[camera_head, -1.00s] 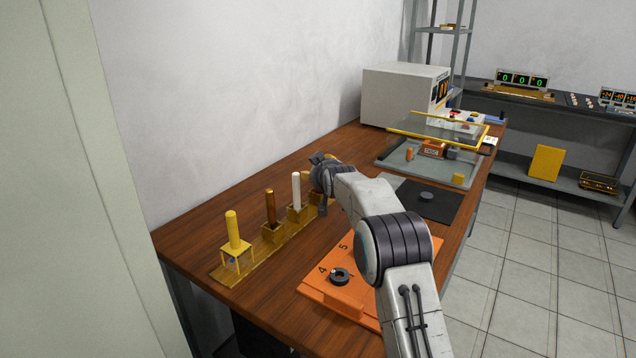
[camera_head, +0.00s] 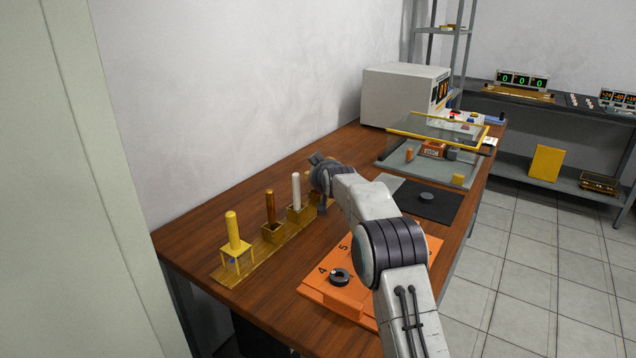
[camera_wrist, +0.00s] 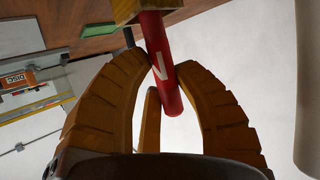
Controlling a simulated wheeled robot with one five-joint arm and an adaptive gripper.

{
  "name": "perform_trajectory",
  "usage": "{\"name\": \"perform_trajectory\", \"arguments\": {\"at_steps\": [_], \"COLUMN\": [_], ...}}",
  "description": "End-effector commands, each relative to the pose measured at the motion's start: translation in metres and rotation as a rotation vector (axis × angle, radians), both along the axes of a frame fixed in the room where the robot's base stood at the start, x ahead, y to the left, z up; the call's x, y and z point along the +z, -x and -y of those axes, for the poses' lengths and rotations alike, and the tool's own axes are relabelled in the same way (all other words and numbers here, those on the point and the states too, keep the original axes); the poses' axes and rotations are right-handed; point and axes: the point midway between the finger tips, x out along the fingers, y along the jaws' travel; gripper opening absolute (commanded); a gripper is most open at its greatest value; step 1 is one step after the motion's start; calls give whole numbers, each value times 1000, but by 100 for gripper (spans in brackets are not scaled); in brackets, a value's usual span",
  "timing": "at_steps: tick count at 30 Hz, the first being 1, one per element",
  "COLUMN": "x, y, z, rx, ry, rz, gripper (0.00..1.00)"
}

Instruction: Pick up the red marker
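The red marker (camera_wrist: 166,70) has a white letter on its side and shows in the wrist view. Its far end meets a yellowish holder block (camera_wrist: 146,10) at the top of that picture; its near end is free. My gripper (camera_wrist: 163,64) has its curved fingertips drawn in on both sides of the marker and appears shut on it. A third finger shows behind. In the head view my gripper (camera_head: 322,178) is at the far end of the marker rack (camera_head: 224,274) and hides the red marker.
A yellow marker (camera_head: 233,230), a brown marker (camera_head: 270,207) and a white marker (camera_head: 296,190) stand in the rack, left of my gripper. An orange numbered block (camera_head: 325,294) lies right of the rack. A grey tray (camera_head: 400,162) and a white box (camera_head: 398,93) are farther back.

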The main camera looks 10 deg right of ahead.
Motion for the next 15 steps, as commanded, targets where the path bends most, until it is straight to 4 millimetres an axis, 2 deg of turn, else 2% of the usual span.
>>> {"name": "perform_trajectory", "arguments": {"at_steps": [1,6,15], "x": [0,0,1], "y": [0,0,0], "z": [0,0,0], "rx": [0,0,0], "ry": [0,0,0], "rz": [0,0,1], "gripper": [18,5,5]}}
